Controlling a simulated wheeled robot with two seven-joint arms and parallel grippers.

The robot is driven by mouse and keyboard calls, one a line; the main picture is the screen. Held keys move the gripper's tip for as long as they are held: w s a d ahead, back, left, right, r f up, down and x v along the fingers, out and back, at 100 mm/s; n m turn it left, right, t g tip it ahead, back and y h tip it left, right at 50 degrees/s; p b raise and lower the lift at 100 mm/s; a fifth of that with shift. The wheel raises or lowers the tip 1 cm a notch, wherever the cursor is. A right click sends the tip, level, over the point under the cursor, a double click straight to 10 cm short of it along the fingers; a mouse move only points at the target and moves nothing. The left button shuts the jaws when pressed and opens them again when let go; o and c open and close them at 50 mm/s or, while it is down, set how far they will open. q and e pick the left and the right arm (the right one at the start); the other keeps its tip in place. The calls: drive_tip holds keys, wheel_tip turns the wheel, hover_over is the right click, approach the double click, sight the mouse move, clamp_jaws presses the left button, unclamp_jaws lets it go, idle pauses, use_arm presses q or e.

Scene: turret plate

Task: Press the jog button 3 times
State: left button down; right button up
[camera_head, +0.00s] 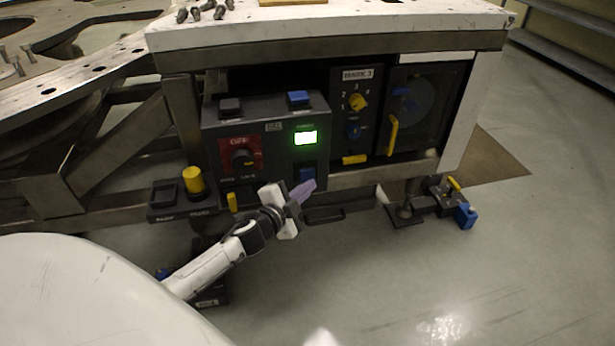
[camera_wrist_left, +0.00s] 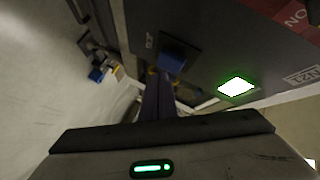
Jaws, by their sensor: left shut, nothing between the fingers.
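A dark control box (camera_head: 265,165) sits under the white-topped bench. A blue button (camera_head: 306,173), which seems to be the jog button, is low on its front face, below a lit green lamp (camera_head: 305,138). The same button shows in the left wrist view (camera_wrist_left: 173,54) with a small label beside it that is hard to read. My left gripper (camera_head: 307,188) is shut and empty, its purple fingers just below and in front of this button. The fingers (camera_wrist_left: 157,88) point toward it in the wrist view. I cannot tell whether they touch it. My right gripper is not in view.
A red OFF switch plate (camera_head: 241,154) is left on the box; another blue button (camera_head: 299,97) is on top. A yellow button (camera_head: 194,180) stands left. The MARK 3 panel (camera_head: 357,115) and a yellow handle (camera_head: 392,135) are right. The floor (camera_head: 400,285) in front is open.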

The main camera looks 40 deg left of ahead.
use_arm(q)
drive_tip(key=shift+w+a, duration=0.1)
idle(0.6)
drive_tip(key=shift+w+a, duration=0.2)
drive_tip(key=shift+a, duration=0.05)
drive_tip(key=shift+w+a, duration=0.45)
idle(0.9)
idle(0.4)
drive_tip(key=shift+s+d, duration=0.75)
drive_tip(key=shift+d, duration=0.1)
drive_tip(key=s+d+p, duration=0.1)
drive_tip(key=s+d, duration=0.2)
drive_tip(key=shift+s+d, duration=0.1)
drive_tip(key=shift+d, duration=0.25)
